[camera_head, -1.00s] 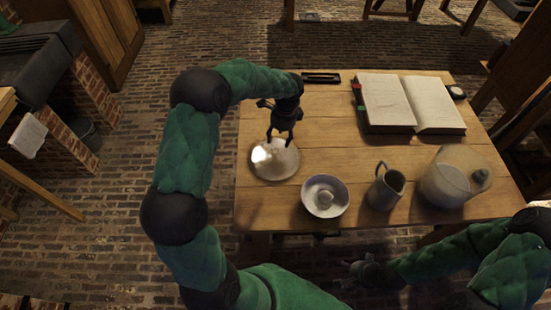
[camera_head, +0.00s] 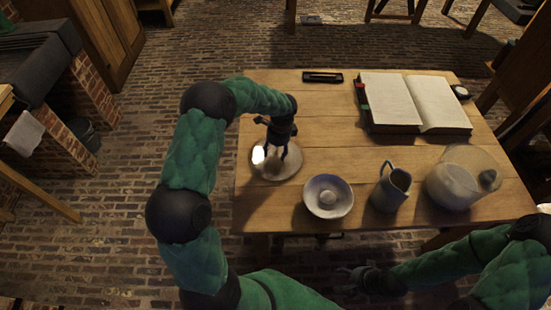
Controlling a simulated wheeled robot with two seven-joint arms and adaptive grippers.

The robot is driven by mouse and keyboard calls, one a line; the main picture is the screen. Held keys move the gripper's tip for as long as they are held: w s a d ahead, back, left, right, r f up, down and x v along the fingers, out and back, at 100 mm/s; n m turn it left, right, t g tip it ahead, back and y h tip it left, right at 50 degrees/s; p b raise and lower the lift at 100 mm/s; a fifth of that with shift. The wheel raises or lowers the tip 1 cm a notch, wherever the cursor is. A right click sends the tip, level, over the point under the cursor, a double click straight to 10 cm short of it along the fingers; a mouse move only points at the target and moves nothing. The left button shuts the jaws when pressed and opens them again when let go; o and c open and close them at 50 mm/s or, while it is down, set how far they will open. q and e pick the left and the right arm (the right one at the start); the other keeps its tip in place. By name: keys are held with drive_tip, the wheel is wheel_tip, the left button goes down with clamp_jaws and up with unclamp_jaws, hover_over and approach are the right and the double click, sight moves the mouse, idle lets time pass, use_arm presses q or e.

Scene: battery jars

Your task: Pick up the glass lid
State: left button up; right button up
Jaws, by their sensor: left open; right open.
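The glass lid (camera_head: 287,172), a clear round disc with a bright glint, lies on the wooden table near its left edge. My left gripper (camera_head: 277,157) points down over the lid, with its two fingers apart around the lid's middle. Whether the fingers touch the lid cannot be told, and a knob is hidden or too small to see. My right gripper (camera_head: 347,271) is open and empty, low in front of the table's near edge.
A pale bowl (camera_head: 315,206), a grey jug (camera_head: 391,188) and a glass vessel (camera_head: 455,186) stand along the table's front. An open book (camera_head: 403,101) and a dark tray (camera_head: 323,77) lie at the back. The table's middle (camera_head: 325,137) is clear.

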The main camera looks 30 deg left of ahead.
use_arm(q)
drive_tip(key=shift+r, duration=0.1)
clamp_jaws()
